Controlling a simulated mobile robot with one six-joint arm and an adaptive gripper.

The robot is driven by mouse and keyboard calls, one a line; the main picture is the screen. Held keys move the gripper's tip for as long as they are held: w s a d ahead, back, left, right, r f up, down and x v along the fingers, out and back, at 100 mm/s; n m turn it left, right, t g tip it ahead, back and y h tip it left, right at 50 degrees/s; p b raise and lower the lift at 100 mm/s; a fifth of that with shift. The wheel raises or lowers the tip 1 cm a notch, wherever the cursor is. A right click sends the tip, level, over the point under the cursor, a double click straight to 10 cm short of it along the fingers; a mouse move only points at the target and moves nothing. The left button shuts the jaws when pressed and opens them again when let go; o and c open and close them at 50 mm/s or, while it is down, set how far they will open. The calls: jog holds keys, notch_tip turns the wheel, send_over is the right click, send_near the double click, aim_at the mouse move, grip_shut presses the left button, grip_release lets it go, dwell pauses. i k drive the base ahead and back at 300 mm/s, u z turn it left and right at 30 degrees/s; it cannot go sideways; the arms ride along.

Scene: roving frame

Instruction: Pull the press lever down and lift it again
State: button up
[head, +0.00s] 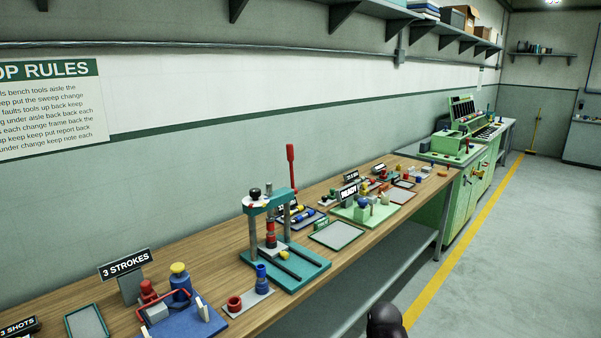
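The press (274,232) stands on the wooden bench at the middle of the head view. It has a teal base, grey posts and a teal crossbeam. Its red lever (291,167) points almost straight up behind the right end of the crossbeam, and the lever's foot is partly hidden. A red and dark cylinder stack (270,236) stands under the crossbeam. A dark rounded part, likely of my arm, shows at the bottom edge. My gripper's fingers are not in view, and nothing touches the lever.
A blue fixture (190,322) with a "3 STROKES" sign (125,264) stands left of the press. A grey tray (337,235) and a green fixture (364,212) are to its right. A wall shelf (370,9) hangs above. The floor (500,260) at right is clear.

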aim_at(289, 148)
jog(key=z, duration=0.05)
jog(key=k, duration=0.65)
jog(key=u, duration=0.25)
jog(key=i, duration=1.5)
jog(key=z, duration=0.35)
